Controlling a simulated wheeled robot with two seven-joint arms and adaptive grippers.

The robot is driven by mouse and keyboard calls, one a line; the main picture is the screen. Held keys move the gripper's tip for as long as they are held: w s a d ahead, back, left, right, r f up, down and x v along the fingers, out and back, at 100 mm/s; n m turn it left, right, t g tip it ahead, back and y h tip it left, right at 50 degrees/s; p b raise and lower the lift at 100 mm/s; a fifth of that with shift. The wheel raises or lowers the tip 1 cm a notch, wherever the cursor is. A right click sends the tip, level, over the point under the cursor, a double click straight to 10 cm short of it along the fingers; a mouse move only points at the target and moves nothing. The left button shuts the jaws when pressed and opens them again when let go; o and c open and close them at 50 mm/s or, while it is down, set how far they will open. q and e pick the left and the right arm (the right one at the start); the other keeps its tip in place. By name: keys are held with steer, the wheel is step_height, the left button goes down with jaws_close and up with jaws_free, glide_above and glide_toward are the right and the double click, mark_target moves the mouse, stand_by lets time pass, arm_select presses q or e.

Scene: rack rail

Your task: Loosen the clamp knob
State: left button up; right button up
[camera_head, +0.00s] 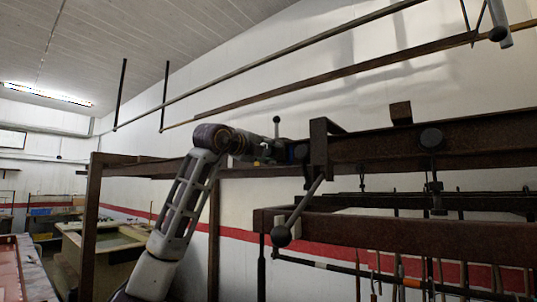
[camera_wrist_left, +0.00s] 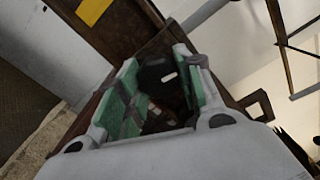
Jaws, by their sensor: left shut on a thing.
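My left gripper (camera_head: 278,151) is raised at the end of the left arm, beside the near end of the upper brown rail. In the left wrist view, its two pale fingers with green pads (camera_wrist_left: 150,82) are shut on a dark knob (camera_wrist_left: 156,74) that bears a small white mark. In the head view the held knob is mostly hidden by the gripper and the rail end. My right gripper is in neither view.
The upper brown rail (camera_head: 470,142) carries another black round knob (camera_head: 431,138). A lever with a ball end (camera_head: 281,236) juts out below, by the lower rail (camera_head: 400,233). Several thin rods hang at the lower right. A brown post (camera_head: 90,225) stands left of my arm.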

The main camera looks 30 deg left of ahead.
arm_select(q)
steer(key=n, duration=0.2)
steer(key=shift+n, duration=0.3)
steer(key=n, duration=0.2)
steer(key=shift+r+n+b, duration=0.1)
steer(key=shift+n+b, duration=0.2)
steer(key=shift+b, duration=0.05)
steer(key=n, duration=0.3)
steer(key=shift+n+b, duration=0.35)
steer(key=shift+n, duration=1.45)
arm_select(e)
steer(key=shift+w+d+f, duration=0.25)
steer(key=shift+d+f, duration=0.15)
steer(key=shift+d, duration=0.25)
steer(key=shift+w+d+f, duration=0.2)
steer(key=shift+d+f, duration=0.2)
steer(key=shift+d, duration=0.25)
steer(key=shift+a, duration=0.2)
